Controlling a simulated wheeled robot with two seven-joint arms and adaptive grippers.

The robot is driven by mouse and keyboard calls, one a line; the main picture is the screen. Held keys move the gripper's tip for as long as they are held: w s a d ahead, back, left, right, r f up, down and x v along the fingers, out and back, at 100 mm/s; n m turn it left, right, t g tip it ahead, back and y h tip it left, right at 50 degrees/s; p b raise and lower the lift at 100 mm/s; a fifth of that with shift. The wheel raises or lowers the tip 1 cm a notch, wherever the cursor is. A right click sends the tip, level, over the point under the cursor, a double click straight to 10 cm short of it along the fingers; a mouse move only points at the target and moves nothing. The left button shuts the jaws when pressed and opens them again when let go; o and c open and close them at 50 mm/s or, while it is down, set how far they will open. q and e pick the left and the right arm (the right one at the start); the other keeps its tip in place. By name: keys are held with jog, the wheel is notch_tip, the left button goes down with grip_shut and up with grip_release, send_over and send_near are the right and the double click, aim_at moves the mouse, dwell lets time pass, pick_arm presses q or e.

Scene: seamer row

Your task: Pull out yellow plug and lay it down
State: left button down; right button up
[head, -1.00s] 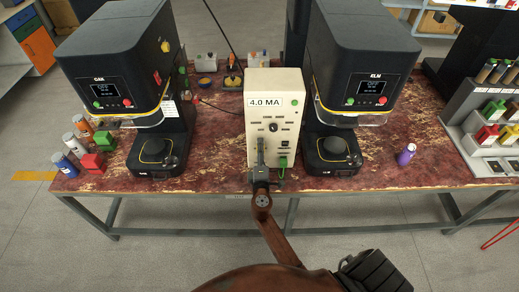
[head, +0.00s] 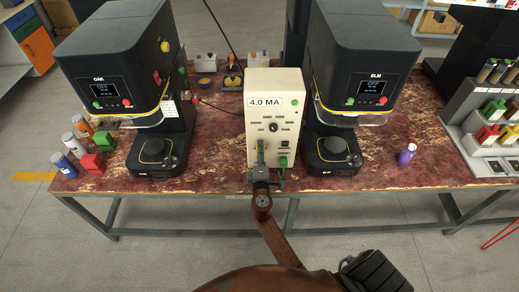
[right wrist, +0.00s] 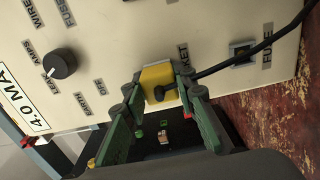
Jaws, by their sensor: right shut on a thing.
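The yellow plug (right wrist: 158,78) shows in the right wrist view, up against the cream front panel at the label ending in "KET". A black cable runs from it to the upper right. My right gripper (right wrist: 163,92) is shut on the plug, with a green-faced finger on either side. How deep the plug sits in the panel is hidden. In the head view my right gripper (head: 262,168) is at the front of the cream box (head: 259,117) marked 4.0 MA and mostly covers the plug. My left gripper is not in view.
Two dark machines, OAK (head: 116,70) and ELM (head: 357,62), flank the box. A purple bottle (head: 405,155) stands at the right; red blocks (head: 92,163) and bottles are at the left. The red mottled bench top (head: 219,173) has bare room beside the box.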

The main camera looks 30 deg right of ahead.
grip_shut()
jog(key=shift+s+a+f, duration=0.1)
jog(key=shift+s+a, duration=0.05)
jog(key=shift+s, duration=0.05)
jog(key=shift+v, duration=2.75)
